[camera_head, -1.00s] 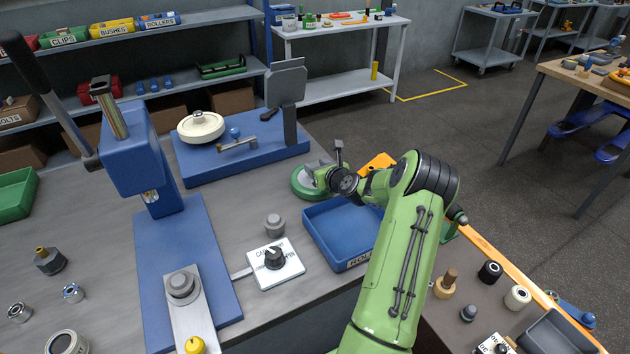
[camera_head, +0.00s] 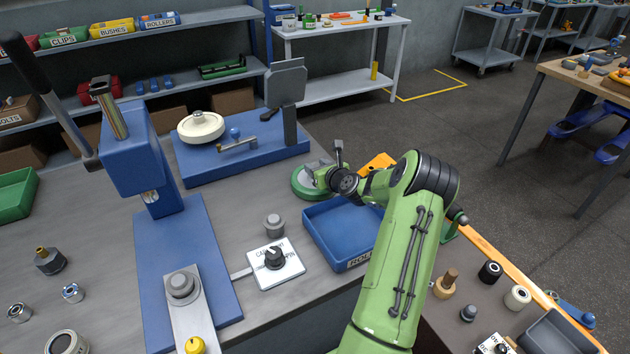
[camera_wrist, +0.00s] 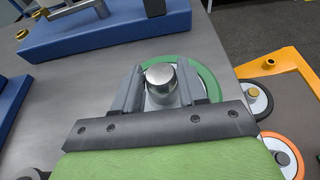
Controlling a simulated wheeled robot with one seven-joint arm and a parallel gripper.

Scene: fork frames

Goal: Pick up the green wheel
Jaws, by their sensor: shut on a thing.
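The green wheel (camera_head: 304,184) lies on the grey bench behind the blue tray, with a grey inner part inside its green rim. In the wrist view the green wheel (camera_wrist: 208,80) shows as a ring partly hidden behind my gripper. My gripper (camera_head: 326,174) is at the wheel's hub. In the wrist view the two fingers of my gripper (camera_wrist: 160,85) stand on either side of the wheel's shiny domed metal hub (camera_wrist: 161,78) and are shut on it. The underside of the wheel is hidden, so I cannot tell whether it touches the bench.
A blue tray (camera_head: 345,262) stands in front of the wheel. A blue fixture with a cream wheel (camera_head: 201,126) stands behind left. In the wrist view an orange frame (camera_wrist: 285,62) with more wheels is close on the right. Bare bench (camera_wrist: 100,85) lies to the left.

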